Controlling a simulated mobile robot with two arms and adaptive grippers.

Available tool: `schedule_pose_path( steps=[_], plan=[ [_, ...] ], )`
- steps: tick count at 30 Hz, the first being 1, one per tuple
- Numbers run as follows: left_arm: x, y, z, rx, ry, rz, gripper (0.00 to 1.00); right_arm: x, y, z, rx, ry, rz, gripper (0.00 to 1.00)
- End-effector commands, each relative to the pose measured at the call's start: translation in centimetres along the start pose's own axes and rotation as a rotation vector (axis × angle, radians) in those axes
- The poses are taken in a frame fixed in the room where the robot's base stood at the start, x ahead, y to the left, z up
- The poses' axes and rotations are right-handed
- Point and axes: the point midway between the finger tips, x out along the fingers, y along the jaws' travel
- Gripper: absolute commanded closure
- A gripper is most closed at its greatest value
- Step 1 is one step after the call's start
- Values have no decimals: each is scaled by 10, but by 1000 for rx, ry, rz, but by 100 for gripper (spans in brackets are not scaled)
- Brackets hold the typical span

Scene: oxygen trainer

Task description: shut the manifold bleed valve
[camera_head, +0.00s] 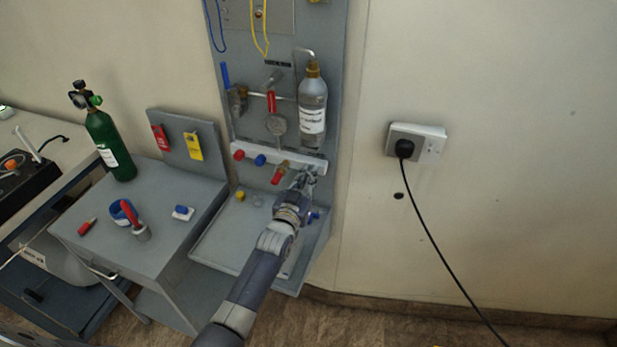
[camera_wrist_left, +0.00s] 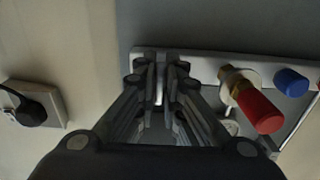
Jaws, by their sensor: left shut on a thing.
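The white manifold rail (camera_head: 262,153) runs along the lower part of the grey panel, with red and blue fittings on its front. My left gripper (camera_head: 307,178) is at the rail's right end, shut on a small pale part (camera_wrist_left: 159,92) there. Its fingers hide most of that part, so I cannot tell its angle or whether it is the bleed valve. A brass fitting with a red end (camera_head: 279,174) is just left of the gripper; it shows to the right of the fingers in the left wrist view (camera_wrist_left: 257,108). My right gripper is not in view.
A clear labelled bottle (camera_head: 313,104) hangs above the gripper. A grey tray (camera_head: 217,240) lies below the rail. A side table (camera_head: 165,232) with small items and a green cylinder (camera_head: 111,146) stands left. A wall socket (camera_head: 432,144) with a black cable is right.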

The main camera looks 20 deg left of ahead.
Motion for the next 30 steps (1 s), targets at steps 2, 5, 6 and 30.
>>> schedule_pose_path(
  steps=[2, 5, 6, 30],
  plan=[
    [0, 0, 2, 4, -3, 0, 78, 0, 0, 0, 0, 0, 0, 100],
    [0, 0, 1, 3, -2, 0, 71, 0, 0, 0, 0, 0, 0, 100],
    [0, 0, 1, 2, -2, 0, 71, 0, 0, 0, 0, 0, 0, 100],
    [-85, 0, 2, 2, -3, 1, 71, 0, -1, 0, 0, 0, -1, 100]
  ],
)
